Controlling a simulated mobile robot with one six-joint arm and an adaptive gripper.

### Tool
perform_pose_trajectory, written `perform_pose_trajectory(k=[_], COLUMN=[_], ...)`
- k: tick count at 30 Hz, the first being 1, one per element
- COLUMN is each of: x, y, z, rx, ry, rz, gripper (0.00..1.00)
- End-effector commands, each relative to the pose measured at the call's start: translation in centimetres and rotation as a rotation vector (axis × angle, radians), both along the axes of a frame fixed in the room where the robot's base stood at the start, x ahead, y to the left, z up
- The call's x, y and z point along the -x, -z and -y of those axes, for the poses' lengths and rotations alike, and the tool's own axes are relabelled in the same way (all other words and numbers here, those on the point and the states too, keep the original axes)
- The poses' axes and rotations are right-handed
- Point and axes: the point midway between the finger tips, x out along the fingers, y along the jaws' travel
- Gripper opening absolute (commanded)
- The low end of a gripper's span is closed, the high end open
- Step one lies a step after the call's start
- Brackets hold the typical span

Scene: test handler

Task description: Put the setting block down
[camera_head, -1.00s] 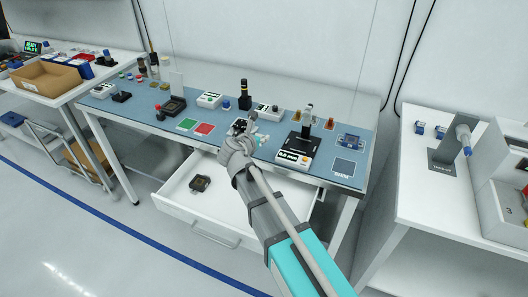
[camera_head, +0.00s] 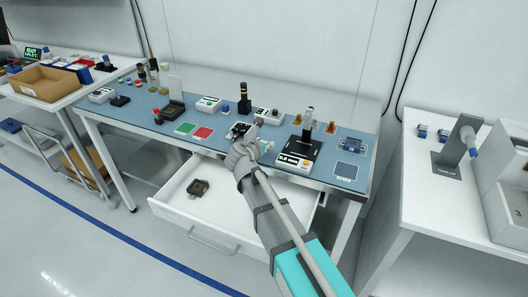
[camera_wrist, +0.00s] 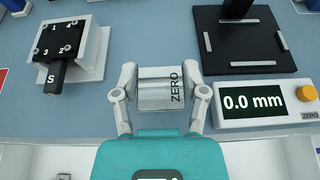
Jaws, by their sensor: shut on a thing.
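The setting block (camera_wrist: 160,89) is a silvery block marked ZERO. In the wrist view my gripper (camera_wrist: 162,88) is shut on it, one finger at each side. I cannot tell whether its underside touches the blue mat. In the head view my gripper (camera_head: 256,132) is over the bench mat, just left of the height gauge (camera_head: 298,154), and hides the block. The gauge's black base (camera_wrist: 242,45) and its readout (camera_wrist: 265,103), showing 0.0 mm, are to the right of the block in the wrist view.
A metal fixture (camera_wrist: 65,50) with numbered corners and a black handle marked S stands left of the block. Blue mat (camera_wrist: 150,35) is bare behind the block. Green (camera_head: 187,128) and red (camera_head: 203,132) squares lie further left. An open drawer (camera_head: 230,205) juts out below the bench.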

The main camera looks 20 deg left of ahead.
Motion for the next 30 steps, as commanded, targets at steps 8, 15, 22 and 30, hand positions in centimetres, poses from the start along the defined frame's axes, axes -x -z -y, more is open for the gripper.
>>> perform_pose_trajectory(k=[8,15,22,30], x=[-0.2,-0.1,-0.1,-0.1], y=[2.7,3.3,3.2,3.5], z=[0.0,-0.1,-0.1,-0.1], rx=[0.0,0.001,0.001,0.001], ry=[0.0,-0.001,-0.001,-0.001], rz=[0.0,0.0,0.0,0.0], gripper=[0.0,0.0,0.0,0.64])
